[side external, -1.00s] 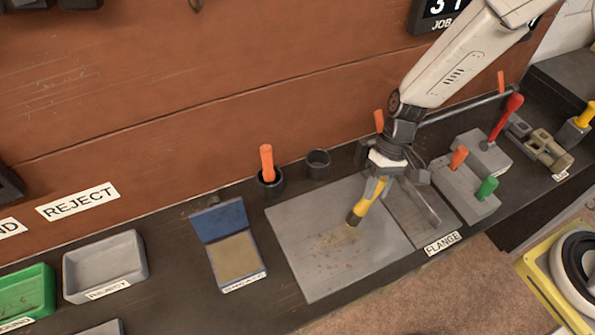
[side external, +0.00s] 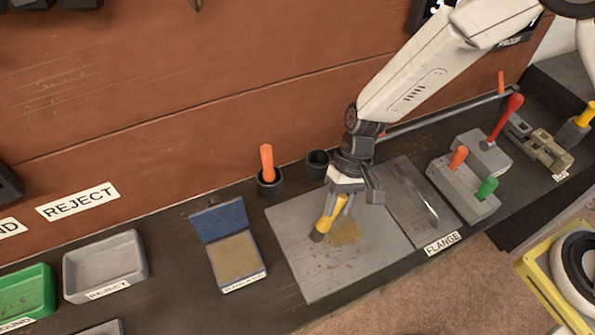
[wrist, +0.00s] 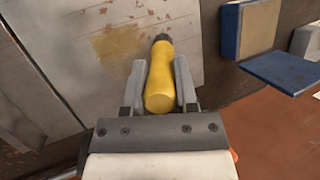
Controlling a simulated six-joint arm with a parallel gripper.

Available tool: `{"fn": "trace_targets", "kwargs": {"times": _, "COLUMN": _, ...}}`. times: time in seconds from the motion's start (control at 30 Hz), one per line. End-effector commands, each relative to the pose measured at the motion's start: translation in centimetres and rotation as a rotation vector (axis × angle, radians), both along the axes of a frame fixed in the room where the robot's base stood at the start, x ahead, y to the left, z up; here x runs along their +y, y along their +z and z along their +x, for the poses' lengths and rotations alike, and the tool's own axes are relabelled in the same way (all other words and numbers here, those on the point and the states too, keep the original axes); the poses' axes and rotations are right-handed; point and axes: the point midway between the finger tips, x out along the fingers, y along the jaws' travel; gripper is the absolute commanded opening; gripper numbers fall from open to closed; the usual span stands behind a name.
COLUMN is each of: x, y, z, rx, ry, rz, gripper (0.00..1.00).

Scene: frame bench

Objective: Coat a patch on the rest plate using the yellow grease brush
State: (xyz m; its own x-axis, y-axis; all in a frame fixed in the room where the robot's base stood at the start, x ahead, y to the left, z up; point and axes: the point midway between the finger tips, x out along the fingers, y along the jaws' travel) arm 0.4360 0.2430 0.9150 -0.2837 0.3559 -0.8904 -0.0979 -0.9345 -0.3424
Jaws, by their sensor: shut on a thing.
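My gripper (side external: 336,198) is shut on the yellow grease brush (side external: 327,218), which it holds tilted with the dark tip down at the rest plate. In the wrist view the brush handle (wrist: 157,82) lies between the two fingers (wrist: 160,84). The rest plate (side external: 300,265) is a flat grey sheet with scattered reddish specks. A yellow-brown grease patch (side external: 347,233) lies on it just right of the brush tip, and it also shows in the wrist view (wrist: 115,43). I cannot tell whether the tip touches the plate.
A blue open box with a tan pad (side external: 238,257) stands left of the plate. Behind are a dark cup with an orange handle (side external: 267,165) and an empty-looking cup (side external: 317,164). The flange plate (side external: 408,200) and grey blocks with coloured handles (side external: 465,185) stand to the right.

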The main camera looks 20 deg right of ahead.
Motion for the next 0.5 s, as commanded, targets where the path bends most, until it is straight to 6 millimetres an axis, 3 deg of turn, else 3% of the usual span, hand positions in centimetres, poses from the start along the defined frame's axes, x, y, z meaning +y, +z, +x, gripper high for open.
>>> {"fn": "trace_targets", "kwargs": {"times": 0.13, "x": 0.2, "y": 0.0, "z": 1.1, "rx": 0.001, "ry": -0.001, "rz": 0.0, "gripper": 0.0}}
{"fn": "trace_targets", "kwargs": {"times": 0.5, "x": -3.3, "y": 0.0, "z": 1.1, "rx": 0.001, "ry": -0.003, "rz": -0.001, "gripper": 0.0}}
